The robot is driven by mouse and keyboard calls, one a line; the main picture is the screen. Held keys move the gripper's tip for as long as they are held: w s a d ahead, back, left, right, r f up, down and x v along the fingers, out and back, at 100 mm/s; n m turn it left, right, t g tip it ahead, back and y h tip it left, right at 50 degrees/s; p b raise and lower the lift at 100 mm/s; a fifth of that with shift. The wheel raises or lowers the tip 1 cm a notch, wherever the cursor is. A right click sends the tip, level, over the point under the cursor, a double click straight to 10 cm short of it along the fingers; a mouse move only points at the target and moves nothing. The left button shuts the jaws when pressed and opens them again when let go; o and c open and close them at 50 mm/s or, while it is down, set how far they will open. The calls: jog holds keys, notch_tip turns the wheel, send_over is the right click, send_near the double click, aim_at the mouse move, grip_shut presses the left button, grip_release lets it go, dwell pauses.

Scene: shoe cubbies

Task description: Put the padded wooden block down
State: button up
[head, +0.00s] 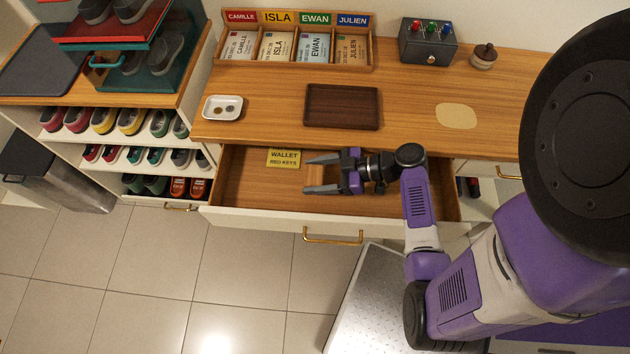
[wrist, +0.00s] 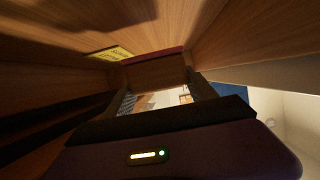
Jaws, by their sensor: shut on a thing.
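My gripper (head: 308,174) reaches into the open drawer (head: 236,190) from the right, its two fingers pointing left. The padded wooden block (head: 319,174) is between the fingers, its wood close in colour to the drawer floor. In the wrist view the block (wrist: 155,72) shows as a brown face with a dark red strip along its edge, held between the fingers of my gripper (wrist: 160,88). Whether the block touches the drawer floor is not clear.
The counter above holds a white dish (head: 222,108), a dark brown tray (head: 342,106), a name-card rack (head: 295,48), a grey box with coloured knobs (head: 428,42) and a small wooden pot (head: 484,56). The drawer's left part is bare. Shoe shelves (head: 120,150) stand at left.

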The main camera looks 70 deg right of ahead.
aim_at(315, 183)
jog(key=shift+f, duration=2.1)
jog(key=shift+f, duration=0.15)
jog(key=o, duration=1.4)
jog(key=b+v, duration=0.1)
jog(key=v, duration=0.4)
jog(key=s+d+b, duration=0.1)
jog(key=s, duration=0.2)
jog(key=s+d+b, duration=0.1)
jog(key=s, duration=0.3)
jog(key=s+d+b, duration=0.1)
jog(key=s, duration=0.2)
jog(key=shift+s+d, duration=0.15)
jog(key=shift+d, duration=0.25)
jog(key=shift+s+d, duration=0.1)
jog(key=shift+s, duration=0.4)
